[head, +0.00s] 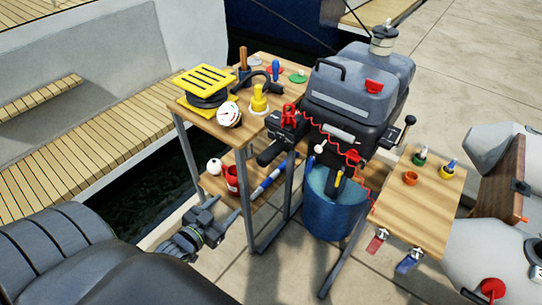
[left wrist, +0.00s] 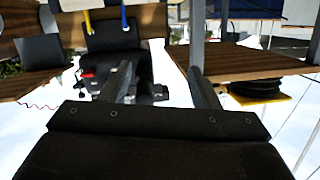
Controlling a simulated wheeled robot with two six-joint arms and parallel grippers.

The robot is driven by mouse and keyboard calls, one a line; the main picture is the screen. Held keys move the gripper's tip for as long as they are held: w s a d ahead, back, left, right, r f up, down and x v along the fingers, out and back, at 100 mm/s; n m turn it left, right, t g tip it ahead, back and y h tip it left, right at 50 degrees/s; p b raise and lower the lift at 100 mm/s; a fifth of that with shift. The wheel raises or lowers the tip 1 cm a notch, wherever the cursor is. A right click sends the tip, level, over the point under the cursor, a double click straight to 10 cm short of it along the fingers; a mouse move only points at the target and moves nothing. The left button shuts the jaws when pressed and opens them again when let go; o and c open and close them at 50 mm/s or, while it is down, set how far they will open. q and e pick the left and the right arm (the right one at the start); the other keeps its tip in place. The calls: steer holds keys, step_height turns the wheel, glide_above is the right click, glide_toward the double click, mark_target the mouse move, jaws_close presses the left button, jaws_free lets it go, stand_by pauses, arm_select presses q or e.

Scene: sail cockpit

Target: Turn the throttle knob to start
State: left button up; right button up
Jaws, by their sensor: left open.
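A grey and black outboard motor (head: 345,100) stands in the middle of the head view, its lower end in a blue bucket (head: 335,215). A black tiller grip (head: 268,155) sticks out from it to the left, below a red part (head: 288,115). I cannot tell which part is the throttle knob. My left gripper (head: 224,211) is open and empty, low and to the left of the motor, apart from the tiller grip. In the left wrist view its fingers (left wrist: 160,72) stand apart, with the dark motor body (left wrist: 118,50) beyond them. My right gripper is not in view.
A wooden workbench (head: 200,112) with a gauge, a yellow slatted piece and tools stands left of the motor. Its lower shelf (head: 262,200) lies close to my left gripper. A side table (head: 415,220) with small pots is on the right. A red coiled cord (head: 335,138) hangs by the motor.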

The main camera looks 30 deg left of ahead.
arm_select(q)
step_height(320, 180, up, 8)
steer(key=d+m+t+h, duration=0.1)
steer(key=d+t, duration=0.1)
steer(key=d, duration=0.1)
steer(key=b, duration=0.3)
glide_toward(271, 153)
steer(key=w, duration=0.1)
steer(key=w+f, duration=0.1)
steer(key=w, duration=0.1)
steer(key=w+f, duration=0.1)
steer(key=shift+w+a, duration=0.3)
steer(key=shift+a, duration=0.1)
steer(key=w, duration=0.6)
steer(key=shift+d, duration=0.2)
steer(key=shift+w, duration=0.35)
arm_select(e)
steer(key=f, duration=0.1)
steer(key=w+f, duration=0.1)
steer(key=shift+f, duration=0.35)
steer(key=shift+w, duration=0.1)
arm_select(q)
steer(key=c, duration=1)
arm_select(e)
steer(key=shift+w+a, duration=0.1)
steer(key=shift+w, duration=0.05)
